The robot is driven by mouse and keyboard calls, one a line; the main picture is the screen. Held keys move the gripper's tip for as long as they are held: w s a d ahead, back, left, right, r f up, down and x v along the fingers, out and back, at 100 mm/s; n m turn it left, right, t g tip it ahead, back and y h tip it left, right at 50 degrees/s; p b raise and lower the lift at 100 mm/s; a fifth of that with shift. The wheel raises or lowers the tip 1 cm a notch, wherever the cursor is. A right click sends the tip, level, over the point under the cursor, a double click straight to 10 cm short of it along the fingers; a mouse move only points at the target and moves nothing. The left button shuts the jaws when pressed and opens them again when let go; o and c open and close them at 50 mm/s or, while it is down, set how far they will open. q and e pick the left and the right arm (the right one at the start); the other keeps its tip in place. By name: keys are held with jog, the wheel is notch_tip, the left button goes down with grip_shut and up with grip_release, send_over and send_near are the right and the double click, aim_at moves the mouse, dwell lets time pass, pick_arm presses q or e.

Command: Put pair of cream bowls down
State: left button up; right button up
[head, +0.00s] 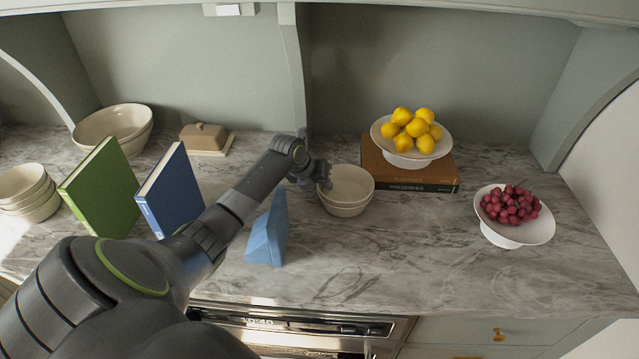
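The pair of cream bowls (347,190), one nested in the other, is right of the centre of the head view, level and upright. My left gripper (325,177) is at the left rim of the bowls, and its fingers overlap the rim in the picture. The fingers are small and dark, so I cannot tell whether they are closed on the rim. The bowls look to be at or very near the marble counter (400,270); any small gap under them cannot be made out. My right gripper is not in view.
A brown book (430,178) bearing a white stand of lemons (411,131) is close behind the bowls at right. A blue angular object (268,235) stands left of them. A stand of red grapes (513,228) is far right. The counter in front of the bowls is clear.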

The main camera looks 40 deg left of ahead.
pick_arm(q)
jog(key=shift+r, duration=0.1)
jog(key=shift+s+a+r, duration=0.1)
jog(key=shift+r, duration=0.1)
jog(key=b+v, duration=0.2)
jog(key=v, duration=0.9)
jog(key=shift+s+r, duration=0.15)
jog(key=shift+r, duration=0.05)
